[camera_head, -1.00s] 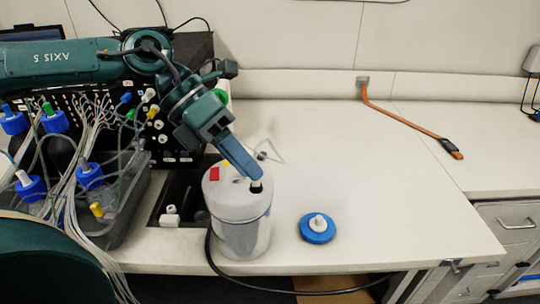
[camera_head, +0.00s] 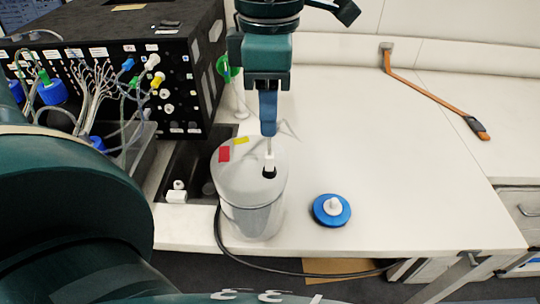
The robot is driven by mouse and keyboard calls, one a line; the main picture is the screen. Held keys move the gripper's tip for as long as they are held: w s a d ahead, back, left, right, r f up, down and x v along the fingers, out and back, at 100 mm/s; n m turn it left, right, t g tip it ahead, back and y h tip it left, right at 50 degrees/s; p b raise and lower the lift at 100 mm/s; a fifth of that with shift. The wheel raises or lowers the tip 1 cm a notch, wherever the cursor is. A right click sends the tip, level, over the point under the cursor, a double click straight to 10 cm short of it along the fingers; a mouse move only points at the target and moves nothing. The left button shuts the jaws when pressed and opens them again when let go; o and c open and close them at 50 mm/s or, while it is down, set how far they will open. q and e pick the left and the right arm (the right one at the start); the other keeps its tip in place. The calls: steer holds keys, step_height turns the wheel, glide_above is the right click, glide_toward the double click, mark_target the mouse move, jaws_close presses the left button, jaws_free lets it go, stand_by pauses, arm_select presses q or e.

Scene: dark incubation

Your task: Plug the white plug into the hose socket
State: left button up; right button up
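A white plug-like piece (camera_head: 269,159) stands upright on a black fitting (camera_head: 269,172) on the lid of the white canister (camera_head: 252,210). I take the black fitting to be the hose socket. How far the white piece is seated in it I cannot tell. My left gripper (camera_head: 268,132) points down just above the white piece, with a small gap below its blue fingers. A thin pale line shows in that gap. The fingers overlap in this view, so their opening is hidden. My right gripper is not in view.
A black box (camera_head: 200,110) with cables and ports stands at the back left. A blue disc with a white knob (camera_head: 331,210) lies right of the canister. A black hose (camera_head: 270,266) hangs below the table edge. The white table (camera_head: 400,160) is mostly clear to the right.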

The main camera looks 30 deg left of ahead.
mark_target(269, 145)
arm_select(q)
steer(key=shift+f+b, duration=0.4)
steer(key=shift+f, duration=0.3)
step_height(269, 145, down, 6)
steer(key=b, duration=0.5)
steer(key=shift+f, duration=0.1)
steer(key=shift+f+b, duration=0.7)
steer(key=shift+b, duration=0.05)
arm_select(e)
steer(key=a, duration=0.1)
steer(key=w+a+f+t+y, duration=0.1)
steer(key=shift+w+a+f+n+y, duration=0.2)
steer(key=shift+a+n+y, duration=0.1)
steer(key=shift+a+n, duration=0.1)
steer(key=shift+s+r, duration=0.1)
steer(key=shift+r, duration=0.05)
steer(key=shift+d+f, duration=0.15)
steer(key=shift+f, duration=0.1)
arm_select(q)
steer(key=shift+b, duration=0.55)
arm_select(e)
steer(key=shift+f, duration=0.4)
arm_select(q)
jaws_close()
